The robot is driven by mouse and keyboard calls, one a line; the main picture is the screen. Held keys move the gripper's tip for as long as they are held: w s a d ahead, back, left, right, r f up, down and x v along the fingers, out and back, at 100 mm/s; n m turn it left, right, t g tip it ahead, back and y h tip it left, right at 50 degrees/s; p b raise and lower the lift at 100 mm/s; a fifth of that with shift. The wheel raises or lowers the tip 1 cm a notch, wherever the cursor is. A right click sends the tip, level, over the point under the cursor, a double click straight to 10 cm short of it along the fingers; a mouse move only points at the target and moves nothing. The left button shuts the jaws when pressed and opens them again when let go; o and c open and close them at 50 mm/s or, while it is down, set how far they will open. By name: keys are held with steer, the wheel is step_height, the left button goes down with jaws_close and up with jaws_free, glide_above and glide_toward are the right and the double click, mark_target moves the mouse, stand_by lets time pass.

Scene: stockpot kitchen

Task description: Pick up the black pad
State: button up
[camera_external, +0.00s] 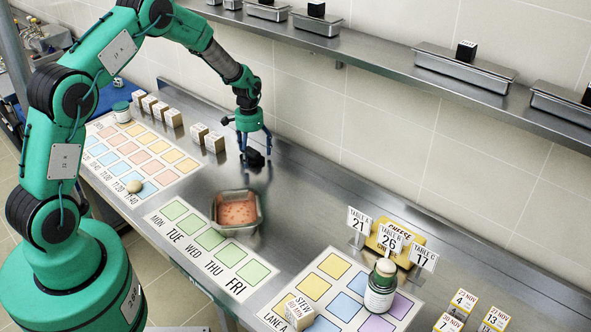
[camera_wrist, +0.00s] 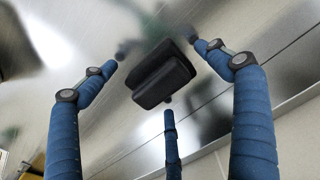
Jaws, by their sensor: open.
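The black pad (camera_wrist: 162,76) is a dark, rounded block in two layers. In the wrist view it lies between the blue fingers of my gripper (camera_wrist: 168,72), with one fingertip on each side and a third below it. The fingers are spread and I see no clear contact. In the external view the black pad (camera_external: 256,159) is a small dark shape on the steel counter, directly under my gripper (camera_external: 256,148), and partly hidden by the fingers.
White boxes (camera_external: 214,142) stand behind left. Table number signs (camera_external: 390,240) and a green jar (camera_external: 379,292) are at right. A shelf (camera_external: 400,66) runs along the wall. The counter right of the pad is clear.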

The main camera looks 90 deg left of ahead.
mark_target(250, 151)
steer(key=c, duration=1.5)
steer(key=shift+r, duration=0.1)
steer(key=shift+r, duration=0.5)
steer(key=shift+s+d+r, duration=0.15)
steer(key=shift+r, duration=0.45)
steer(key=shift+s+d+r, duration=0.1)
steer(key=shift+d+r, duration=0.05)
steer(key=shift+r, duration=0.45)
steer(key=s+d, duration=0.3)
steer(key=d, duration=0.1)
steer(key=s+d+r, duration=0.1)
steer(key=s+d, duration=0.2)
steer(key=d, duration=0.1)
steer(key=s+d+p, duration=0.1)
steer(key=s+d, duration=0.2)
steer(key=d, duration=0.1)
steer(key=shift+s+r, duration=0.15)
steer(key=shift+r, duration=0.05)
